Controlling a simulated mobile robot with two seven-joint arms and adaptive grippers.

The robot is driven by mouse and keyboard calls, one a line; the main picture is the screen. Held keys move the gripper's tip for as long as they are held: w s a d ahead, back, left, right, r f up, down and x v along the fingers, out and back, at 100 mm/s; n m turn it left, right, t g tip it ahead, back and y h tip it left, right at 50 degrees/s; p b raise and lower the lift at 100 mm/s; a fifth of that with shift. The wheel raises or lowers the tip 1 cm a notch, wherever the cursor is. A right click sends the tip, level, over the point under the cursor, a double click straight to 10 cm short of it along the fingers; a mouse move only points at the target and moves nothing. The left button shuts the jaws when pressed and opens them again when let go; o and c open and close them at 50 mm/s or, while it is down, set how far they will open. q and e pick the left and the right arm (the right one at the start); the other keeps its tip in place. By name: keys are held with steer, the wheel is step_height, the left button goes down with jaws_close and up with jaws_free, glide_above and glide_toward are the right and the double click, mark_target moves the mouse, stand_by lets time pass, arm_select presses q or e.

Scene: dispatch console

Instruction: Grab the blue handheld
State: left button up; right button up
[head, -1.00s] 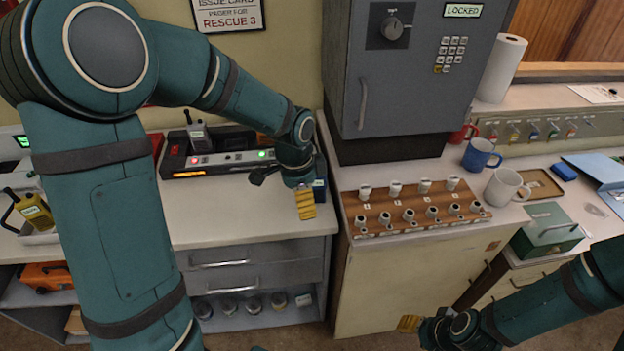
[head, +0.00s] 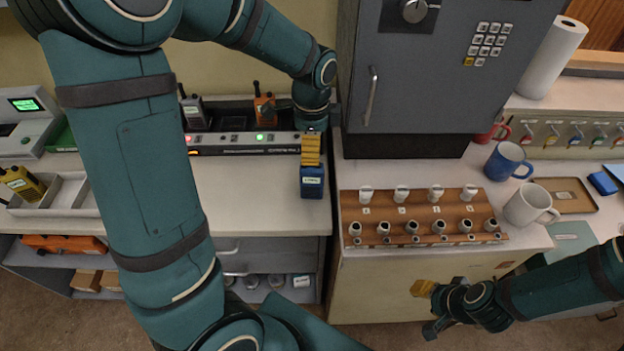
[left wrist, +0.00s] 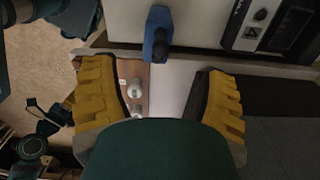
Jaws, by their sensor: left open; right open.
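The blue handheld (head: 312,181) stands on the white counter, just in front of the right end of the charger bank. My left gripper (head: 311,150) is open, with its yellow finger pads just above the handheld and hiding its upper part in the head view. In the left wrist view the blue handheld (left wrist: 158,35) lies beyond the open fingertips (left wrist: 160,78), in line with the gap between them; nothing is between the pads. My right gripper (head: 426,304) is open and empty, low in front of the cabinet below the wooden peg rack.
The charger bank (head: 240,142) holds a grey handheld (head: 194,112) and an orange one (head: 264,110). A yellow handheld (head: 22,182) sits in a tray at left. The wooden rack (head: 420,216), a blue mug (head: 506,161) and a white mug (head: 530,205) stand at right. The counter's middle is clear.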

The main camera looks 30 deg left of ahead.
mark_target(311, 168)
arm_select(q)
steer(key=f, duration=0.2)
steer(key=shift+w+f, duration=0.2)
steer(key=shift+f, duration=0.15)
steer(key=f, duration=0.4)
steer(key=shift+s+b, duration=0.3)
steer(key=shift+s, duration=0.1)
steer(key=shift+f, duration=0.55)
jaws_close()
